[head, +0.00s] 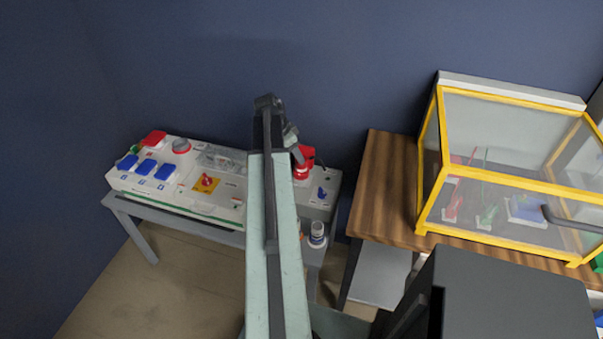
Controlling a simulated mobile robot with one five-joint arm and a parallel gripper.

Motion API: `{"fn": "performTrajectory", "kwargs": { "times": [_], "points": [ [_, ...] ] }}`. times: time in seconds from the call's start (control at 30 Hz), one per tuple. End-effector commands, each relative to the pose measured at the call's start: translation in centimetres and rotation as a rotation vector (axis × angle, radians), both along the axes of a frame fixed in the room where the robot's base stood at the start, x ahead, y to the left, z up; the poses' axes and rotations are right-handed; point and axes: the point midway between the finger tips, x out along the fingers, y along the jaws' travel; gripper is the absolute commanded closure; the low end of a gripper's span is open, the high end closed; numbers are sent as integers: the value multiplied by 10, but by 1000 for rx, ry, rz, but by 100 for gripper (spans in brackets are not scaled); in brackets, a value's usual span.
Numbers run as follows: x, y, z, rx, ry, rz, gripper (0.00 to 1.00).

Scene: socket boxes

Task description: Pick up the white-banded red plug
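A red plug-like piece with a pale band (300,173) shows just right of my raised arm, over the right part of the grey-white socket panel (228,187). A red and black part sits directly above it. I cannot tell whether the piece stands in the panel or is held above it. My arm rises through the middle of the picture and hides part of the panel. The end of my arm bends down towards the red piece, but my gripper's fingers cannot be made out.
The panel, with blue switches (145,167) and a red knob (207,180), rests on a grey table (147,239). A wooden table (383,190) on the right holds a yellow-framed clear case (428,205). A dark wall stands behind.

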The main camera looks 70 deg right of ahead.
Motion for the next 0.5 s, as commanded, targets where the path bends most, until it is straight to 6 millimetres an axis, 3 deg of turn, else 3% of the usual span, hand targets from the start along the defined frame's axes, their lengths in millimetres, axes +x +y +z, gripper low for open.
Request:
{"fn": "performTrajectory", "kwargs": {
  "times": [0.03,0.17,0.5],
  "points": [
    [-1,-1,-9,0,0,0,49],
    [-2,-2,-8,0,0,1,49],
    [-17,-15,-56,1,-1,2,49]
  ]
}}
